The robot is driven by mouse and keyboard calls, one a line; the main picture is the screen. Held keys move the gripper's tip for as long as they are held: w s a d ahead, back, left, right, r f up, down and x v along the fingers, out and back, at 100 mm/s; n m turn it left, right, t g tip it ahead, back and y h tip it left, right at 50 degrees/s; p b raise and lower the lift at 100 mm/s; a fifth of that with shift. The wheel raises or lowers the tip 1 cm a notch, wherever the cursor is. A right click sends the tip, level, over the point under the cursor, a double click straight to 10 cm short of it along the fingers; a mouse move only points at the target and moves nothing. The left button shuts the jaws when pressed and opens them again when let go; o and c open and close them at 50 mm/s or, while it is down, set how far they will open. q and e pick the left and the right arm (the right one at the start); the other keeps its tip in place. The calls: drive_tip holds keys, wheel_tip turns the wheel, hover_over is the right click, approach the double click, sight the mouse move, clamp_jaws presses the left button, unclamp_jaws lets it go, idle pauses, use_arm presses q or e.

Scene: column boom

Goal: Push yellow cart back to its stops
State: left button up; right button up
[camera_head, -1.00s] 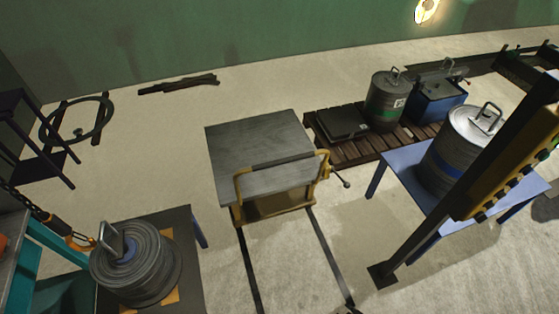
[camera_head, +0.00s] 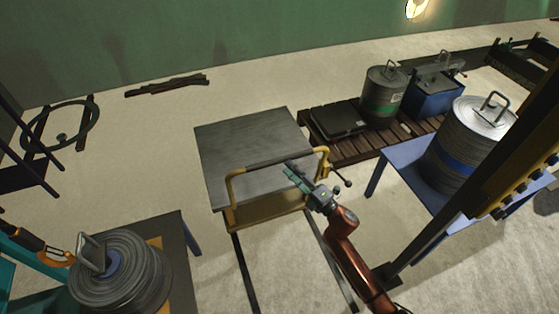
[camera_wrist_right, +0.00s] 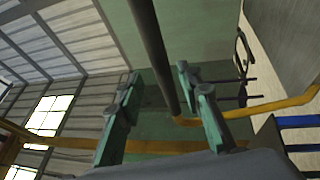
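The yellow cart (camera_head: 265,210) has a flat grey top (camera_head: 245,145) and stands in the middle of the head view, at the far end of two dark floor rails. Its handle (camera_head: 233,190) is a yellow frame with a dark crossbar facing me. My right gripper (camera_head: 291,171) is at the right part of this crossbar. In the right wrist view, its two green fingers (camera_wrist_right: 158,78) are apart, and the dark crossbar (camera_wrist_right: 150,35) runs across the gap between them. I cannot tell whether they touch it. The cart's stops cannot be made out.
A wooden pallet (camera_head: 345,150) with a drum and boxes lies right of the cart. A blue table (camera_head: 400,170) holding a silver drum (camera_head: 465,140) and a yellow-black column (camera_head: 500,160) stand at right. A cable reel (camera_head: 120,275) sits at lower left.

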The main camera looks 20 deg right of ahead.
sight(280, 160)
drive_tip(key=shift+b+x, duration=0.6)
drive_tip(key=shift+x, duration=2.4)
use_arm(q)
drive_tip(key=w+r, duration=0.2)
drive_tip(key=shift+w+r, duration=0.2)
drive_tip(key=shift+w, duration=0.15)
use_arm(e)
drive_tip(key=shift+f, duration=0.15)
drive_tip(key=shift+c, duration=0.2)
clamp_jaws()
